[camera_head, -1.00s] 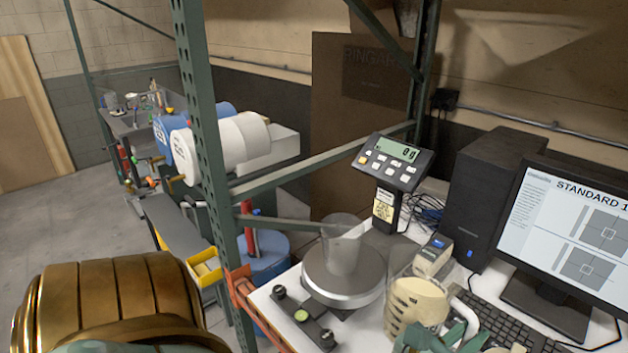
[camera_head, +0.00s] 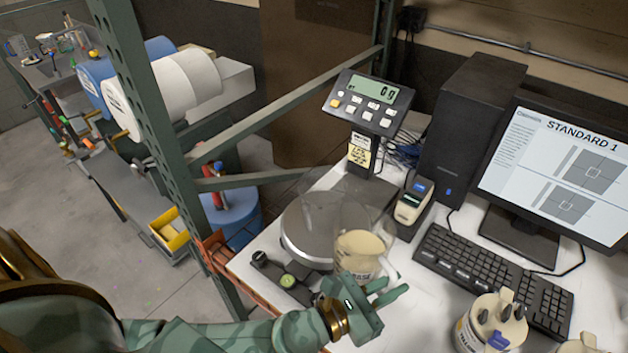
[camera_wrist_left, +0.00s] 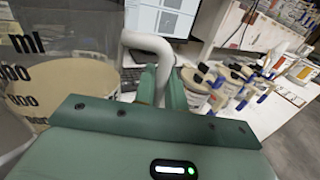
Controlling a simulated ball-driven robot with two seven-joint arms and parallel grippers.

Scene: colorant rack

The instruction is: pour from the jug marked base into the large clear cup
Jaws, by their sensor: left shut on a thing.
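The jug marked base (camera_head: 360,252) is clear with cream liquid in it. It looks upright, close to the front right of the scale in the head view. In the left wrist view the jug (camera_wrist_left: 60,90) fills the left side, with black ml marks. My left gripper (camera_head: 372,297) is shut on its pale handle (camera_wrist_left: 150,42). I cannot tell whether the jug's bottom touches the table. The large clear cup (camera_head: 322,190) stands on the scale (camera_head: 290,235), behind and left of the jug and partly overlapped by it; it looks empty. My right gripper is not in view.
The scale display (camera_head: 372,98) reads 0 g on its post behind the cup. A small label device (camera_head: 413,202), keyboard (camera_head: 500,265) and monitor (camera_head: 560,175) stand right. A lidded pot (camera_head: 490,325) is at the lower right. A rack post (camera_head: 160,150) stands left.

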